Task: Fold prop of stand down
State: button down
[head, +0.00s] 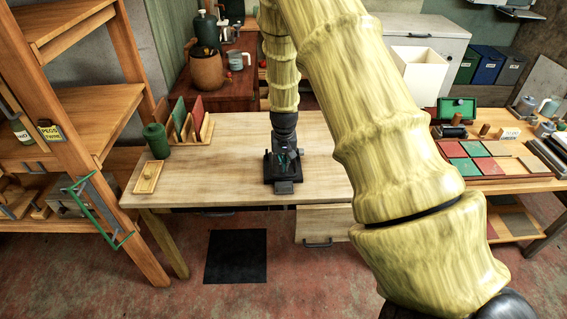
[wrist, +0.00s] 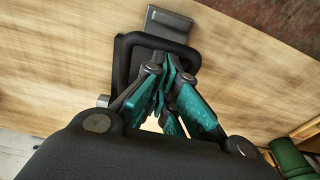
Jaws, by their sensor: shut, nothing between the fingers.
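The stand (head: 284,187) is on the wooden table, a dark base with a grey lip toward the near edge. In the wrist view its grey lip (wrist: 166,24) and a black rounded frame (wrist: 121,58) show beyond my fingers. I take the frame for the prop, but its tilt is hard to tell. My gripper (head: 285,158), with teal finger pads, points down over the stand. In the wrist view my gripper (wrist: 172,78) is shut and empty, its fingertips in front of the frame. Whether they touch it is unclear, and my fingers hide part of the stand.
The table (head: 225,170) is bare around the stand. A small wooden tray (head: 147,178), a green canister (head: 157,141) and a rack of panels (head: 184,127) stand at its left. A wooden shelf (head: 107,100) rises further left.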

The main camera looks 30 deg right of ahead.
dwell(0.4)
notch_tip(320, 180, up, 14)
jog(key=shift+s+f, duration=0.15)
jog(key=shift+f, duration=0.05)
dwell(0.8)
